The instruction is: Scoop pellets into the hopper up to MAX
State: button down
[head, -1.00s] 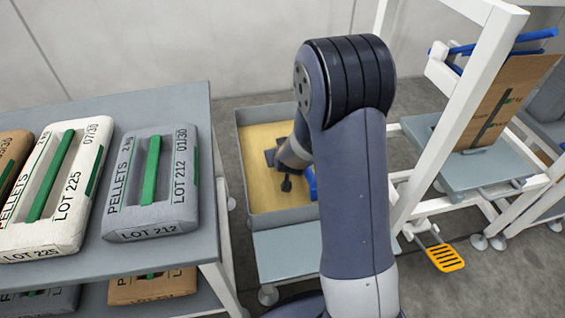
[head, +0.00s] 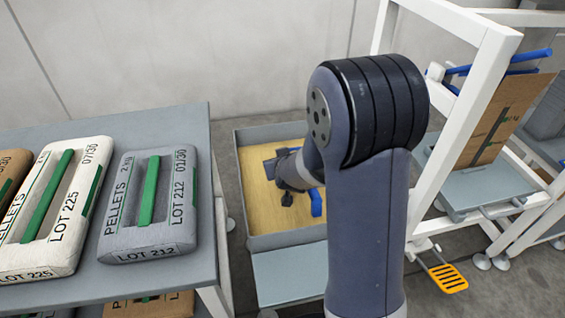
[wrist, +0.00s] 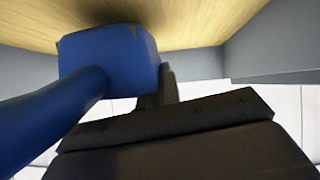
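A grey bin (head: 240,200) with a flat tan surface inside, which may be pellets, stands on the floor past the bench. My gripper (head: 287,198) is over the bin, dark and small, partly screened by my arm. A blue piece (head: 317,203), probably the scoop, shows beside it on the right. In the wrist view a blue block with a thick blue handle (wrist: 115,65) crosses in front of a dark finger, with the tan surface (wrist: 190,22) beyond. The grip on it and the gap between the fingers are hidden. I cannot make out a hopper or a MAX mark.
A grey bench (head: 150,120) on the left holds several pellet bags, including a white one (head: 55,215) and a grey one (head: 150,205). On the right stand a white frame (head: 465,110), a grey platform (head: 480,185), a brown board (head: 495,115) and an orange pedal (head: 447,278).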

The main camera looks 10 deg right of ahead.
jog(key=shift+s+r+p, duration=0.1)
jog(key=shift+r+p, duration=2.95)
jog(key=shift+r, duration=1.8)
